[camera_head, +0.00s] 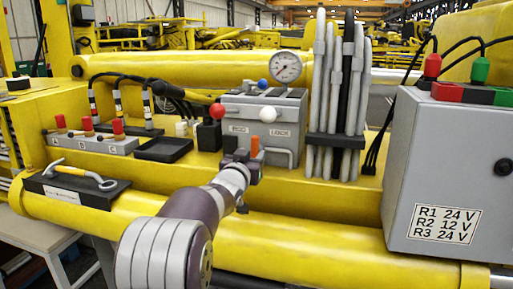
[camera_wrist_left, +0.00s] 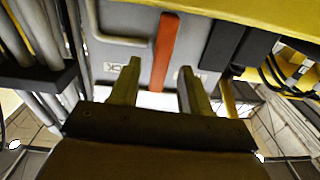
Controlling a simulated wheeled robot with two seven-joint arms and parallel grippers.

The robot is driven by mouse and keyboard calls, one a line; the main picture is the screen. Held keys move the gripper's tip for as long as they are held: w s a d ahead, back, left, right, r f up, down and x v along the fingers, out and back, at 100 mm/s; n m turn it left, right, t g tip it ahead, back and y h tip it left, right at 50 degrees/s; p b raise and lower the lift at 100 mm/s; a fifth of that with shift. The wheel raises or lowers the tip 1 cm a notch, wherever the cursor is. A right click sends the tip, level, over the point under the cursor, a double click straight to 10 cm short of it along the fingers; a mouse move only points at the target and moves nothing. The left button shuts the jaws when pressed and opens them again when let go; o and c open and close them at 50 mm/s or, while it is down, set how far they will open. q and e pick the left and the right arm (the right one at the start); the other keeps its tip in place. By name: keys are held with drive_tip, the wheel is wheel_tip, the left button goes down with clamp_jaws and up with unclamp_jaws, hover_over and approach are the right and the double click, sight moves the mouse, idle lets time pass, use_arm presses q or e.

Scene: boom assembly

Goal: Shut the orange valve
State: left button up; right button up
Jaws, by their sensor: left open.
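In the left wrist view the orange lever (camera_wrist_left: 165,45) is a long flat bar against the grey face. My left gripper (camera_head: 245,160) is at the block's front, just below the lever. In the left wrist view the open left gripper (camera_wrist_left: 160,68) points at the lever, whose end shows between the two fingers with room on both sides. Contact cannot be told. My right gripper is not in view.
A black tray (camera_head: 163,150) and a wrench (camera_head: 80,176) lie left. A grey cabinet (camera_head: 437,160) stands right.

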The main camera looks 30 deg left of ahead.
sight(254, 153)
use_arm(q)
drive_tip(key=x, duration=0.3)
drive_tip(key=shift+w+p, duration=0.1)
drive_tip(key=shift+p, duration=0.25)
drive_tip(key=shift+w+a, duration=0.25)
drive_tip(key=shift+w+d, duration=0.1)
drive_tip(key=shift+w, duration=0.05)
clamp_jaws()
drive_tip(key=shift+f, duration=0.1)
